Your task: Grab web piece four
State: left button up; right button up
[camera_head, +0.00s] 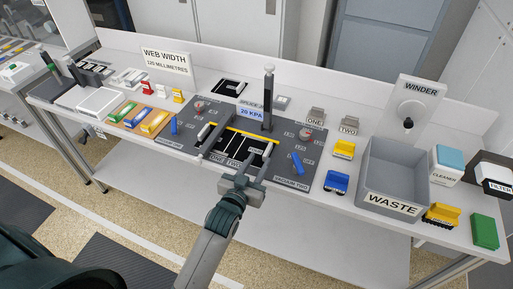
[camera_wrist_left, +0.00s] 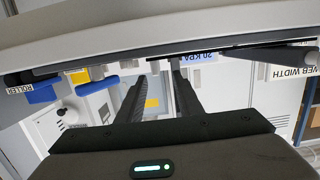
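Black web pieces (camera_head: 237,143) lie on the splice bed (camera_head: 285,152) in the middle of the bench, crossed by a yellow strip. Labels reading ONE and TWO show at their near edge. A label that seems to read FOUR (camera_head: 256,151) is at the right side, by my fingertips. My left gripper (camera_head: 256,165) reaches over the near right part of the bed. Its fingers are apart with nothing seen between them. The left wrist view also shows the two fingers (camera_wrist_left: 160,78) apart. I cannot tell whether they touch the web. My right gripper is not in view.
A tall dark post (camera_head: 268,95) stands behind the web. Blue handles (camera_head: 297,163) sit on the bed. A grey WASTE bin (camera_head: 392,184) and the WINDER (camera_head: 412,105) are at the right. Coloured blocks (camera_head: 153,122) and a WEB WIDTH sign (camera_head: 166,62) are at the left.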

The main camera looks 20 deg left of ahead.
aim_at(268, 149)
pick_arm(q)
jog(key=shift+w+f, duration=0.2)
jog(key=shift+w, duration=1)
jog(key=shift+w, duration=0.1)
jog(key=shift+w+d+f+p, duration=0.1)
jog(key=shift+w+d+p, duration=0.05)
jog(key=shift+w+p, duration=0.3)
jog(key=shift+w+d+f+p, duration=0.1)
jog(key=shift+w+d+p, duration=0.05)
jog(key=shift+w+p, duration=0.25)
jog(key=shift+w+d+f+p, duration=0.15)
jog(key=shift+w+p, duration=0.2)
jog(key=shift+w, duration=0.6)
jog(key=shift+w+f, duration=0.25)
jog(key=shift+w, duration=0.45)
grip_shut()
